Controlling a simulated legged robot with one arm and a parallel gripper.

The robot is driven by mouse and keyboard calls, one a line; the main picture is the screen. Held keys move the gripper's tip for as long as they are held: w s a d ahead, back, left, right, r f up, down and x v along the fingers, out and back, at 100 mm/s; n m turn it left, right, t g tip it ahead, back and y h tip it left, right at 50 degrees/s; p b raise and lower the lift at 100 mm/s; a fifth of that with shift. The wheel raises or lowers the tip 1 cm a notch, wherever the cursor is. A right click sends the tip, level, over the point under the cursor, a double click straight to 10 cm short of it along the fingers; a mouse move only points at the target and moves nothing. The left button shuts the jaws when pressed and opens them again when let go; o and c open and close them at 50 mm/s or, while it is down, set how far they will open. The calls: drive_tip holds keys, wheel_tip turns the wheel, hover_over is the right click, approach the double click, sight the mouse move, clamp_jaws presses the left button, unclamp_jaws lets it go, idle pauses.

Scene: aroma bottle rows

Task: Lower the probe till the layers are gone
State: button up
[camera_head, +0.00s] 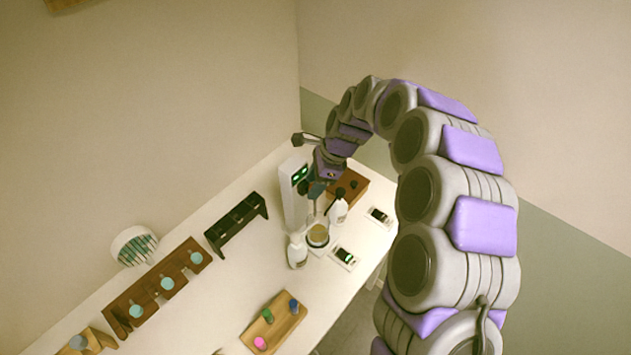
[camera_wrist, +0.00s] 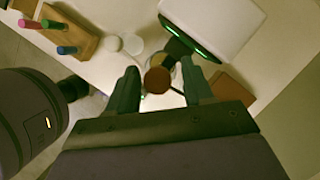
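The white upright device (camera_head: 294,195) stands on the table with a green-lit display; its pale housing also shows in the wrist view (camera_wrist: 222,25). A small beaker (camera_head: 318,236) with tan contents sits at its foot. My gripper (camera_head: 314,190) is at the device's front, above the beaker. In the wrist view my gripper (camera_wrist: 161,80) has its fingers apart, with gaps on both sides of a round brown thing (camera_wrist: 157,80) between the tips. I cannot tell whether that is a knob or the beaker's contents. The probe is not clear to see, and layers cannot be made out.
White bottles stand close by the beaker, one left (camera_head: 297,252) and one right (camera_head: 338,211). Small display units (camera_head: 344,257) lie to the right.

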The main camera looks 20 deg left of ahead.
drive_tip(key=shift+a, duration=0.2)
drive_tip(key=shift+c, duration=1.4)
drive_tip(key=shift+d+r, duration=0.1)
drive_tip(key=shift+d, duration=0.45)
drive_tip(key=c, duration=0.3)
drive_tip(key=shift+d, duration=0.15)
drive_tip(key=shift+c, duration=0.8)
clamp_jaws()
